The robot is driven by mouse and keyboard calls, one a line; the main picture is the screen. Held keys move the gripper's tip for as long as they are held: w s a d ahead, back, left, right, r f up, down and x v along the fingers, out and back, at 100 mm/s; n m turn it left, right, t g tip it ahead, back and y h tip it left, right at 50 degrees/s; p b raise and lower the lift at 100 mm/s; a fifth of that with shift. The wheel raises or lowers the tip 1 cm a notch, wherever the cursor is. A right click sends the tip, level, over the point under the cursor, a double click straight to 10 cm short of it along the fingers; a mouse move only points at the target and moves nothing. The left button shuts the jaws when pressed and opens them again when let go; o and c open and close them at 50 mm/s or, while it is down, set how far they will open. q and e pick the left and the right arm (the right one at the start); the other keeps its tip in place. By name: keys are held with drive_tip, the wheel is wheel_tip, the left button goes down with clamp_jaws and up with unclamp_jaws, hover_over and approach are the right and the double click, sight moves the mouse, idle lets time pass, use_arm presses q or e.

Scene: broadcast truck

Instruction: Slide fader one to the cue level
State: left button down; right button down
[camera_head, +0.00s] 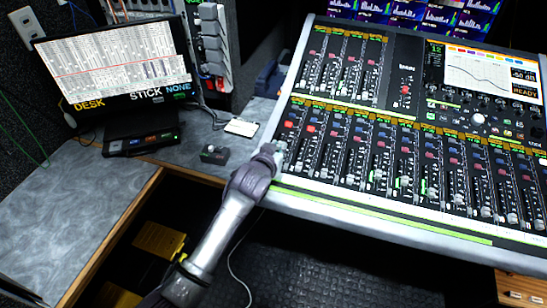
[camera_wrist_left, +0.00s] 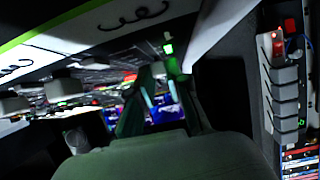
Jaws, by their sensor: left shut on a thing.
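The mixing console (camera_head: 400,228) fills the right of the head view, with a row of faders along its lower part. My left gripper (camera_head: 276,153) is at the console's lower left corner, over the leftmost channel. It is shut on what seems to be the cap of fader one. The cap and much of its slot are hidden by the gripper. My right gripper is not in view.
A monitor (camera_head: 118,62) reading DESK and STICK NONE stands at the back left. A small black box (camera_head: 214,154) with a knob lies on the grey desk left of my gripper. The console's screen (camera_head: 492,75) shows a curve and the word READY. Neighbouring faders stand close by.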

use_arm(q)
drive_tip(key=c, duration=1.4)
unclamp_jaws()
drive_tip(key=shift+s, duration=0.1)
drive_tip(key=v, duration=1.2)
drive_tip(key=shift+f, duration=0.1)
